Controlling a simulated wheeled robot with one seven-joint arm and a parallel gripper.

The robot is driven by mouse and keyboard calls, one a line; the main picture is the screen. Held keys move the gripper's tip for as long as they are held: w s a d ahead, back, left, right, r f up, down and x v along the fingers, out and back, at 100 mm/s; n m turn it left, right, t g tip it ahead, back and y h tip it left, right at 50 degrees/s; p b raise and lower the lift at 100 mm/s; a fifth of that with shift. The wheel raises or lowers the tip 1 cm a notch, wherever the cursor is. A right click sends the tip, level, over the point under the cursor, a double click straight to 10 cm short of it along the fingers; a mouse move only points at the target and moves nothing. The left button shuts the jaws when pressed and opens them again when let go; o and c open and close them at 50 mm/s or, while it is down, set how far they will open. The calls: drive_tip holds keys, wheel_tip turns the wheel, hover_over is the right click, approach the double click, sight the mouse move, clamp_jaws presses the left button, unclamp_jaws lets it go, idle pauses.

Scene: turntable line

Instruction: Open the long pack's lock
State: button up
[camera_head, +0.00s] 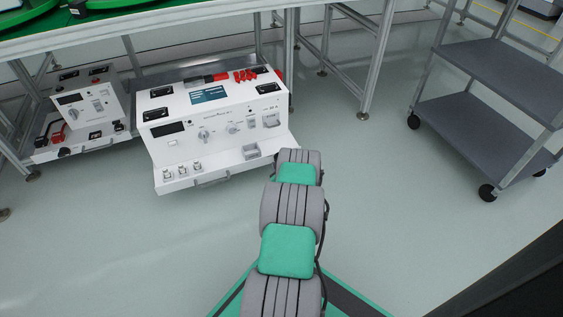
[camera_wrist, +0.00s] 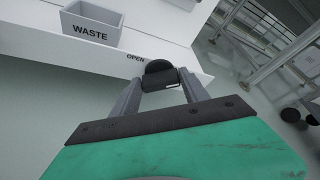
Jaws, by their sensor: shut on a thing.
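The long pack (camera_head: 185,148) is the larger white unit with a front panel of dials and switches, in the middle of the head view. Its lower front ledge also shows in the wrist view (camera_wrist: 60,42). A black knob (camera_wrist: 158,74) sits at the ledge's edge beside the printed word OPEN; I take it as the lock. My gripper (camera_wrist: 161,85) is shut on this knob, one finger on each side. In the head view my own arm hides the gripper and the knob, at the pack's right end.
A small grey bin marked WASTE (camera_wrist: 92,25) stands on the ledge left of my gripper. A smaller white unit (camera_head: 88,100) stands to the left. A grey cart (camera_head: 490,118) stands at right. Table legs (camera_head: 377,60) rise behind. The floor between pack and cart is clear.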

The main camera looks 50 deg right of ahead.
drive_tip(key=n+h, duration=0.1)
drive_tip(key=n, duration=0.2)
drive_tip(key=n+h, duration=0.2)
drive_tip(key=f+n+h, duration=0.1)
drive_tip(key=n, duration=0.2)
drive_tip(key=shift+w+a+f+n, duration=0.1)
drive_tip(key=shift+w+a+n, duration=0.1)
drive_tip(key=shift+a+n, duration=0.1)
idle(0.5)
drive_tip(key=o, duration=1.4)
